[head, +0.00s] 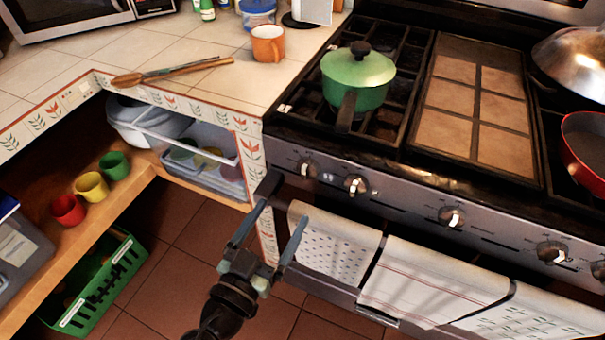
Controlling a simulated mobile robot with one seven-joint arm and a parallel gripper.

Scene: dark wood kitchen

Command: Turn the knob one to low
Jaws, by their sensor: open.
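The stove front (405,207) has a row of knobs. The leftmost knob (308,168) is near the stove's left corner, and a second knob (356,185) is just right of it. More knobs (451,216) continue to the right. Which knob is "one" is not marked legibly, and small dial marks cannot be read. My gripper (277,215) is open and empty, its two fingers pointing up toward the stove front. It appears below and left of the leftmost knob, apart from it.
Towels (335,244) hang on the oven handle just right of my gripper. A green lidded pot (357,85) stands on the left burner, its handle toward the front. The tiled counter (205,100) and open shelf (45,240) lie left. A red pan (588,145) is at right.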

